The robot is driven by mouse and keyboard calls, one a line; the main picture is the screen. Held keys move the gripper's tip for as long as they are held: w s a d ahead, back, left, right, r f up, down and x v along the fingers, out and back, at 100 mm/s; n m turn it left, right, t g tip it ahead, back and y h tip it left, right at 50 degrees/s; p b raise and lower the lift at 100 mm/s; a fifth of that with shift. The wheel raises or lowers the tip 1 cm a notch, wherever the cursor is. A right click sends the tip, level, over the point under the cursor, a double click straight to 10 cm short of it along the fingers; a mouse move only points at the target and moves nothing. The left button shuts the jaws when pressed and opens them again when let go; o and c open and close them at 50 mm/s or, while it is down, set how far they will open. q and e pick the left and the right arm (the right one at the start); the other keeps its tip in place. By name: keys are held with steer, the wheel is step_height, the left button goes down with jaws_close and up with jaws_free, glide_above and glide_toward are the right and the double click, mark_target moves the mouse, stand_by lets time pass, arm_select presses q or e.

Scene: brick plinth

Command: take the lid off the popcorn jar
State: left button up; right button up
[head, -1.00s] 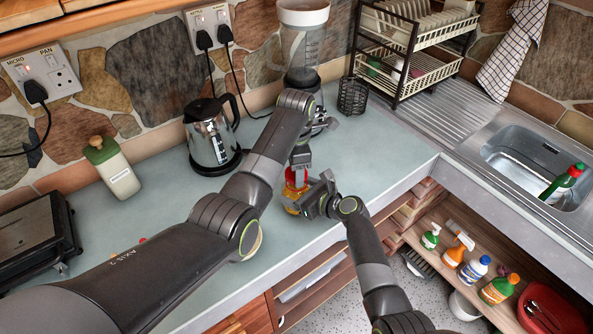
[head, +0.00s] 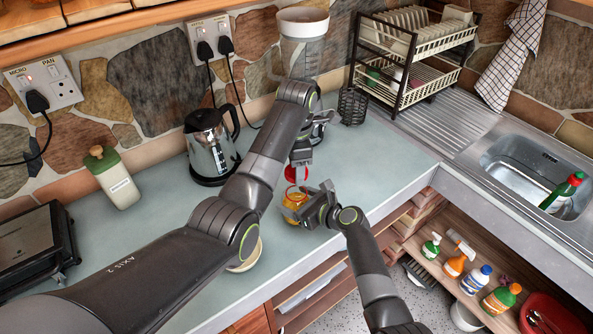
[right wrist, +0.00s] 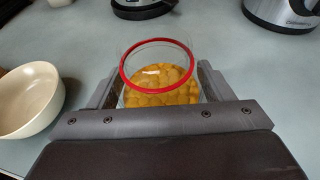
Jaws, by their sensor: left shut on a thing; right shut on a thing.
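The popcorn jar (head: 292,204) is clear, with orange-yellow kernels and a red ring round its mouth, and stands on the counter near the front edge. In the right wrist view the jar (right wrist: 160,92) is open at the top, and the kernels show inside. My right gripper (head: 314,205) is shut on the jar's body, one finger on each side. The red lid (head: 297,174) is above the jar, apart from its rim. My left gripper (head: 300,161) is shut on the lid from above. The lid is out of the right wrist view.
A cream bowl (right wrist: 28,100) stands beside the jar, mostly hidden by my left arm in the head view. A kettle (head: 210,145), a blender (head: 303,45) and a black wire holder (head: 352,106) stand behind. The counter right of the jar is clear.

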steer(key=o, duration=2)
steer(key=shift+c, duration=0.2)
steer(key=shift+s+d, duration=0.1)
